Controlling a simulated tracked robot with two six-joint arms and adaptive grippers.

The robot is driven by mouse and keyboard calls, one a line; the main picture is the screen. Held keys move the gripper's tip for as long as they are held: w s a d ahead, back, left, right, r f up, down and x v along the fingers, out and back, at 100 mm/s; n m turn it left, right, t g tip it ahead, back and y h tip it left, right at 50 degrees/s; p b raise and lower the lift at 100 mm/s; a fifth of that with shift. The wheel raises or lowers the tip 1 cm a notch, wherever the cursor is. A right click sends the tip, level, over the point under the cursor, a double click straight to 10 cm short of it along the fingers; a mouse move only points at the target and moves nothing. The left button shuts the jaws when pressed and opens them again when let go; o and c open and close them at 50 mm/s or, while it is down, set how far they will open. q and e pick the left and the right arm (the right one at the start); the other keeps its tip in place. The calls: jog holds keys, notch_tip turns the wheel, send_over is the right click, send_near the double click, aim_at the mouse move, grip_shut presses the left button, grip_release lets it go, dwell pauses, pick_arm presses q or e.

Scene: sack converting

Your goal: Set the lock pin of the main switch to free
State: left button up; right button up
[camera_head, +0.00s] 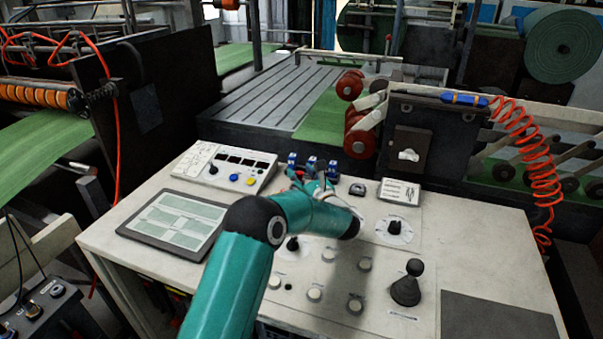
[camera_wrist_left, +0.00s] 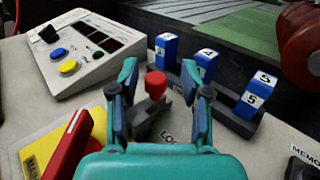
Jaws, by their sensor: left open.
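In the left wrist view, a small red-knobbed pin (camera_wrist_left: 156,84) stands on a dark grey base beside a partly hidden label reading "LOC". To its left, a red handle (camera_wrist_left: 68,146) lies over a yellow plate (camera_wrist_left: 36,162) with partly covered lettering; this looks like the main switch. My left gripper (camera_wrist_left: 159,78) is open, with one finger on each side of the red knob in the picture; I see no contact. In the head view, my left gripper (camera_head: 312,182) is over the back of the console and hides the pin and switch. My right gripper is in neither view.
Blue numbered blocks (camera_wrist_left: 207,64) stand close behind the pin. A button box (camera_head: 226,168) and a tablet (camera_head: 173,224) are on the left of the console. A black joystick (camera_head: 407,285) and dial (camera_head: 394,228) are on the right. Bare console lies at the front left.

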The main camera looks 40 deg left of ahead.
pick_arm(q)
jog(key=v, duration=1.1)
jog(key=shift+s+d, duration=0.1)
jog(key=shift+d, duration=0.1)
